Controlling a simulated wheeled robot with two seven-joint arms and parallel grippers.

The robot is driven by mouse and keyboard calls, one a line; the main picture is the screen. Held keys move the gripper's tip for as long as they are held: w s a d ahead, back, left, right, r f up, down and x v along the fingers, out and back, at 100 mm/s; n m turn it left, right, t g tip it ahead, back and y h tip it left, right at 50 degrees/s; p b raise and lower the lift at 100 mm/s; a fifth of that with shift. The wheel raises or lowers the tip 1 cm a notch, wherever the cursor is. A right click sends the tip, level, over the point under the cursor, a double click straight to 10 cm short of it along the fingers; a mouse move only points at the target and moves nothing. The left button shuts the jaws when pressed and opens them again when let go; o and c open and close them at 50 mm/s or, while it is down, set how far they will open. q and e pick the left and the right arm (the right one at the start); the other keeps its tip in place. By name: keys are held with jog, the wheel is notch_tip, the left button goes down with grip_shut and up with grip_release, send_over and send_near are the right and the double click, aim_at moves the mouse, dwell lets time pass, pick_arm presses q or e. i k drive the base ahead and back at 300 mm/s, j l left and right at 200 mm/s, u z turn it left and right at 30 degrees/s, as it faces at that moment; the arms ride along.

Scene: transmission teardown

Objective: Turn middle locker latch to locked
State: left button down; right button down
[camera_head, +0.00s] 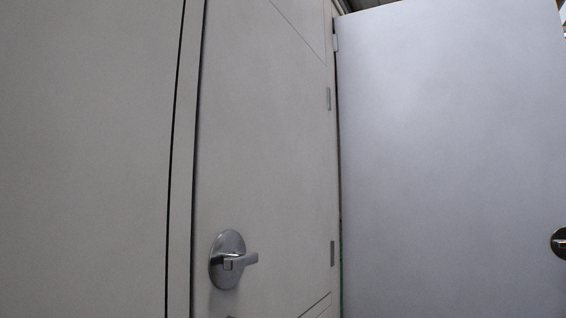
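The middle locker door (265,130) is pale grey and appears shut in its frame. Its latch (237,261) is a silver lever on a round plate, low on the door near its left edge. The lever points right, about horizontal. Neither of my grippers is in view, and nothing touches the latch.
A second pale door (450,140) stands swung open at the right, hinged beside the middle door's right edge. It has a round latch (559,242) cut off at the right picture edge. A flat grey panel (85,150) fills the left side.

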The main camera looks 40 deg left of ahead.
aim_at(235, 261)
jog(key=u, duration=1.25)
